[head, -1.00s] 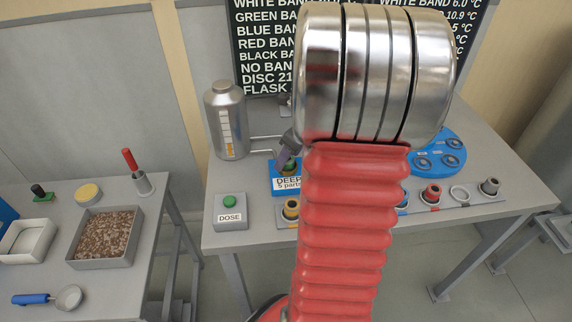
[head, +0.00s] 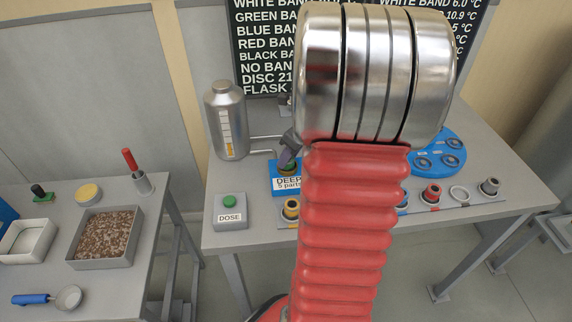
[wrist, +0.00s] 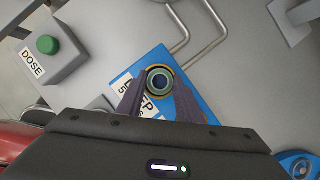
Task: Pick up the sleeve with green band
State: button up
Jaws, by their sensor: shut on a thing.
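The sleeve with green band (wrist: 160,81) shows end-on in the wrist view as a round ring with a dark opening. In the head view its green part (head: 288,167) shows just under my fingers. It is at the blue block (head: 281,186) labelled "DEEP 5 parts"; I cannot tell whether it is seated in it or just above. My gripper (wrist: 159,90) is shut on the sleeve, one finger on each side. In the head view my arm hides most of the gripper.
A grey DOSE box (head: 231,213) with a green button stands left of the block. A metal flask (head: 225,120) with pipes stands behind. A rack (head: 458,199) with several sleeves runs along the front. A blue disc (head: 441,152) lies at the right. A side table holds a granule tray (head: 106,236).

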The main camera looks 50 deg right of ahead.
grip_shut()
notch_tip(320, 180, up, 10)
dwell(0.6)
dwell(0.5)
